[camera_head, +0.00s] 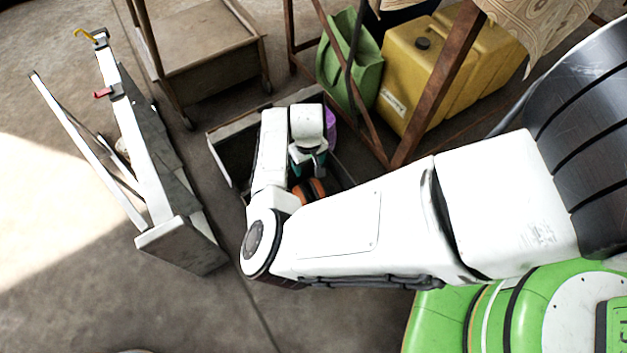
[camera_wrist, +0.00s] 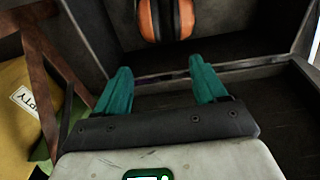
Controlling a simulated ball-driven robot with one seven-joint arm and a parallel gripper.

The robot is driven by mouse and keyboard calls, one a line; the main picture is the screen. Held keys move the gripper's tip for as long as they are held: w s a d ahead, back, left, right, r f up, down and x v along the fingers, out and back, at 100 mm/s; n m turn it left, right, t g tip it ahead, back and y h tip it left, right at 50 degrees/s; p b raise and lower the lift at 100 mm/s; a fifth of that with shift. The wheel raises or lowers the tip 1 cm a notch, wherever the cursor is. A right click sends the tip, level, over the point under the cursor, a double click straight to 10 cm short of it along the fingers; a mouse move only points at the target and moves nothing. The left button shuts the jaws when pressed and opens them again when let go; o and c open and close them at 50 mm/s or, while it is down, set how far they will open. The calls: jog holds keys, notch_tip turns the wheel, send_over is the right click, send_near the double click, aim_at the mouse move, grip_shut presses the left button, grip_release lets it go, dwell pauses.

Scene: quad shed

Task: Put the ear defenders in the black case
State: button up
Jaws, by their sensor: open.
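The ear defenders (camera_head: 310,190), with orange cups and a black middle, are partly hidden by my arm in the head view. In the wrist view the ear defenders (camera_wrist: 165,18) are at the top edge, cut off, against a dark grey surface. The black case (camera_head: 236,152) stands open on the floor with a pale rim, partly behind my arm; its rim also crosses the wrist view (camera_wrist: 250,71). I cannot tell whether the ear defenders rest inside it. My gripper (camera_wrist: 157,68) is open and empty, its teal fingers apart and short of the ear defenders.
A purple thing (camera_head: 330,128) shows behind my wrist. A green can (camera_head: 350,62) and yellow containers (camera_head: 412,75) stand behind a brown metal frame (camera_head: 435,90). A wooden cart (camera_head: 200,50) is at the back left. A white-and-grey folded structure (camera_head: 150,150) stands left; floor in front is clear.

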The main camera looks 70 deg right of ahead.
jog(key=s+d+r+n+t+h, duration=0.1)
jog(key=d+r+h, duration=0.1)
jog(key=d+r, duration=0.5)
jog(key=s+d+r+h, duration=0.2)
jog(key=d+r+h, duration=0.1)
jog(key=d+r, duration=0.4)
jog(key=s+a+n+y, duration=0.2)
jog(key=s+a+n, duration=0.1)
jog(key=a, duration=1.2)
jog(key=s+a+f+n+y, duration=0.1)
jog(key=s+a, duration=0.4)
jog(key=a, duration=1)
jog(key=shift+s+f+n+y, duration=0.15)
jog(key=shift+s+n+y, duration=0.15)
jog(key=shift+n+y, duration=0.75)
jog(key=shift+a, duration=0.1)
